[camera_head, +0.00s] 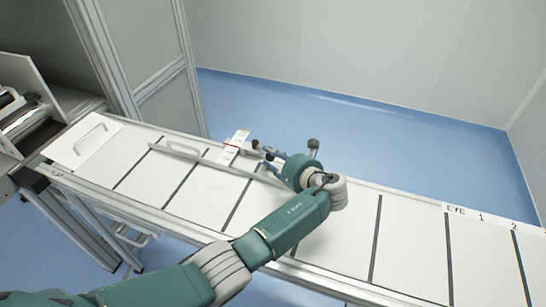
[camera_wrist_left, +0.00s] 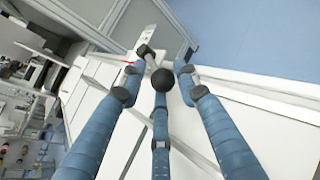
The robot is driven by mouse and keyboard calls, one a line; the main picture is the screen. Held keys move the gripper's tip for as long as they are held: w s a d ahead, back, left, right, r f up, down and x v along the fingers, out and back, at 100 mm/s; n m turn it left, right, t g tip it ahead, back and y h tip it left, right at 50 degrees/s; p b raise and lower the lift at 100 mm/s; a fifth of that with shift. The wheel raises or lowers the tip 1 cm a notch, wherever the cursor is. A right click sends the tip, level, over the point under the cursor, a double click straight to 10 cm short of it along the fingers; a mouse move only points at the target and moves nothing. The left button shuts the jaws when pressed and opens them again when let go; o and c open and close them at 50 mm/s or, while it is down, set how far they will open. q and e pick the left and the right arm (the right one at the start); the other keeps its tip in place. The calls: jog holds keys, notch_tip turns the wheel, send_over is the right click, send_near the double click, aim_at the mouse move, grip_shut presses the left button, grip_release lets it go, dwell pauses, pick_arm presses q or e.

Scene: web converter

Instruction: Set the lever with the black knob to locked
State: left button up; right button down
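The lever's black round knob (camera_wrist_left: 163,80) shows in the left wrist view, on a short bar running back to a dark pivot (camera_wrist_left: 143,50). In the head view the small knob (camera_head: 269,156) is at the far edge of the long white table, partly crowded by my fingers. My left gripper (camera_head: 287,152) is there, its fingers spread. In the wrist view my left gripper (camera_wrist_left: 158,85) has fingers on both sides of the knob and a middle finger below it. I cannot tell whether any finger touches the knob. My right gripper is not in view.
A white label plate (camera_head: 238,138) with a red mark lies beside the lever. The long white table (camera_head: 335,230) has dark stripes. A white panel with a handle (camera_head: 85,147) is at its left end, and a long bar (camera_head: 180,150) runs along the far side. Blue floor lies beyond.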

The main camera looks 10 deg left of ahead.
pick_arm(q)
notch_tip(320, 180, up, 10)
dwell(0.4)
